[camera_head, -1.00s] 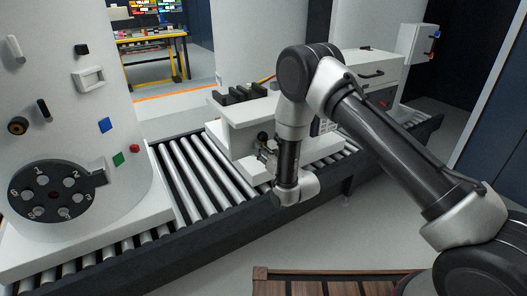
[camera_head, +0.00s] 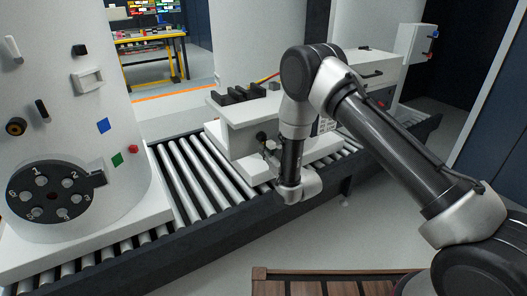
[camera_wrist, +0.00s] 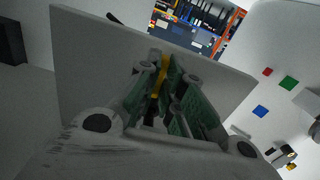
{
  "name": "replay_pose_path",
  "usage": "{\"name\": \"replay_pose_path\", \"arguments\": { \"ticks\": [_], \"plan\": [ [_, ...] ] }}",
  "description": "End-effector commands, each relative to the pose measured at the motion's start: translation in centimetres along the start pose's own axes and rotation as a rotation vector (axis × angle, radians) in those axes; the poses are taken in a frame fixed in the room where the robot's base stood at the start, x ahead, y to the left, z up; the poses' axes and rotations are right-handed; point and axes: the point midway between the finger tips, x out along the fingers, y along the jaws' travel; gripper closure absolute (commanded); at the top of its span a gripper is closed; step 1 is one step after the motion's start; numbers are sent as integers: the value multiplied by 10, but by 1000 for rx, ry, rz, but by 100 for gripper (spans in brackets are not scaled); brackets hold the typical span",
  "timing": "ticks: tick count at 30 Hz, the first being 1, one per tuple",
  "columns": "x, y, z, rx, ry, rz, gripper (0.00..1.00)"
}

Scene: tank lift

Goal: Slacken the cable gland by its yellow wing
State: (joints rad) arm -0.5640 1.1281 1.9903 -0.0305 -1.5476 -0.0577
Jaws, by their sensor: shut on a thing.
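The yellow wing (camera_wrist: 154,96) shows as a narrow yellow strip between the green-grey fingers of my gripper (camera_wrist: 166,78) in the wrist view. The fingers are shut on it and cover most of it. The cable gland's body is hidden behind the fingers, and I cannot tell how far the wing is turned. In the head view my gripper (camera_head: 268,148) is small and partly hidden by my wrist, at the front side of the white unit (camera_head: 242,135) on the conveyor.
The roller conveyor (camera_head: 200,180) runs diagonally under the unit. A white tank housing (camera_head: 85,110) with a numbered black dial (camera_head: 48,190) stands at left. A white cabinet (camera_head: 370,72) stands behind my arm. A brown slatted surface (camera_head: 330,288) lies at the bottom.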

Motion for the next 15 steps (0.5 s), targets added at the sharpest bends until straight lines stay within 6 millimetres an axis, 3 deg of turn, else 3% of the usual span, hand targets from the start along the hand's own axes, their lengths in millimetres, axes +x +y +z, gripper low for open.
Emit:
{"name": "replay_pose_path", "arguments": {
  "ticks": [15],
  "plan": [
    [0,22,-6,-490,0,2,100]
  ]
}}
